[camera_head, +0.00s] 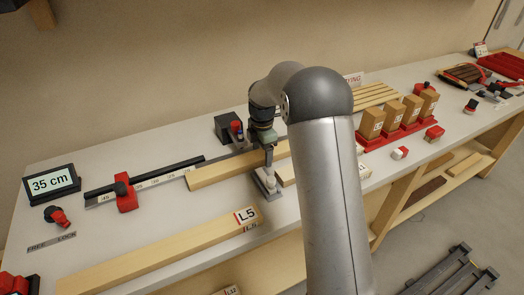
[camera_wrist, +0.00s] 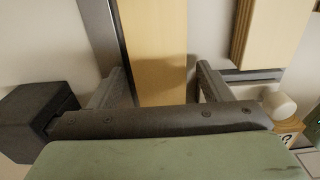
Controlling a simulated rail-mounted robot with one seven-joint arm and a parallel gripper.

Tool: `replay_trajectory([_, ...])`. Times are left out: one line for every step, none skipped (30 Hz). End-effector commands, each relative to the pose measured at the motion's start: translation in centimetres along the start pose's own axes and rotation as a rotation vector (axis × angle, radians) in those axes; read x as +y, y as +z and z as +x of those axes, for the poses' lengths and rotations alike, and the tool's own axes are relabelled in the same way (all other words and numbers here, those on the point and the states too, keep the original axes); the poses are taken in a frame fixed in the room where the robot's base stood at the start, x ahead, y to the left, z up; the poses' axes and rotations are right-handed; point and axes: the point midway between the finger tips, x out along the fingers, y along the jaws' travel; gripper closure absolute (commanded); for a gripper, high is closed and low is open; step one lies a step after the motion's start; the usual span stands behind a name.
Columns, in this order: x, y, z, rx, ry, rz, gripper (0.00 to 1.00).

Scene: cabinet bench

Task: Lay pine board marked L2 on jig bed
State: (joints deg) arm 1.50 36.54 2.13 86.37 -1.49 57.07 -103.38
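A pale pine board (camera_head: 215,172) lies along the front of the scaled grey rail and black fence (camera_head: 150,175), which seem to be the jig bed. No mark shows on this board. My gripper (camera_head: 264,150) is over its right part. In the wrist view, my gripper (camera_wrist: 165,88) is open, its fingers on either side of the board (camera_wrist: 157,40), with a gap visible at the right finger. A board marked L5 (camera_head: 165,250) lies along the bench's front. A label at the lower edge (camera_head: 228,291) is too small to read surely; I cannot identify L2.
A black box (camera_head: 228,127) stands behind my gripper. Brown blocks on a red base (camera_head: 400,132) stand right.

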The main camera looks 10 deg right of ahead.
Motion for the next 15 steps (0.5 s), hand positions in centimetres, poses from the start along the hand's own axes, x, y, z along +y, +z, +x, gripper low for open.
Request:
replay_trajectory([0.0,0.0,0.0,0.000,0.000,0.000,0.29])
replay_trajectory([0.0,0.0,0.0,0.000,0.000,0.000,0.29])
replay_trajectory([0.0,0.0,0.0,0.000,0.000,0.000,0.29])
replay_trajectory([0.0,0.0,0.0,0.000,0.000,0.000,0.29])
replay_trajectory([0.0,0.0,0.0,0.000,0.000,0.000,0.29])
replay_trajectory([0.0,0.0,-0.1,0.000,0.000,0.000,0.29])
replay_trajectory([0.0,0.0,-0.1,0.000,0.000,0.000,0.29])
replay_trajectory([0.0,0.0,-0.3,0.000,0.000,0.000,0.29])
replay_trajectory([0.0,-0.1,-0.6,0.000,0.001,0.000,0.29])
replay_trajectory([0.0,0.0,-0.7,0.000,0.002,0.000,0.29])
replay_trajectory([0.1,0.0,-1.0,0.000,0.002,0.000,0.29])
replay_trajectory([0.1,0.0,-1.6,0.000,0.002,0.000,0.29])
replay_trajectory([0.1,0.0,-2.1,-0.001,0.004,0.000,0.29])
replay_trajectory([0.1,0.0,-2.8,-0.001,0.004,0.000,0.29])
replay_trajectory([0.1,0.1,-3.6,-0.001,0.005,0.000,0.29])
